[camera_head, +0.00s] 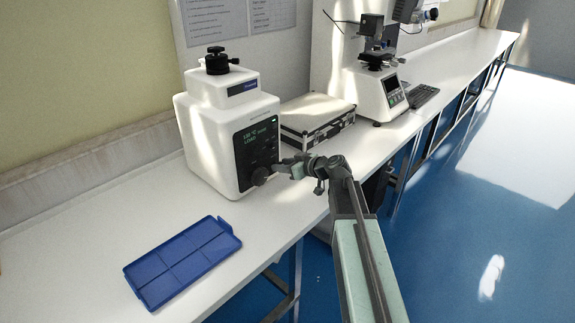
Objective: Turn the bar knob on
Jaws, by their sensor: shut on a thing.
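The white hardness tester (208,137) stands on the bench against the wall, with a black knob on its top. Its dark front panel (254,142) has a lit green display. A dark knob (260,177) sits low on that panel. My gripper (273,172) reaches in from the right and is shut on this knob. The knob is small and partly hidden by the jaws, so its exact angle cannot be told.
A blue compartment tray (183,262) lies on the bench at front left. A silver-edged case (318,122) lies behind my gripper. A second tester (382,94) and a black keyboard (423,96) stand farther right. The bench (75,243) is bare at the left.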

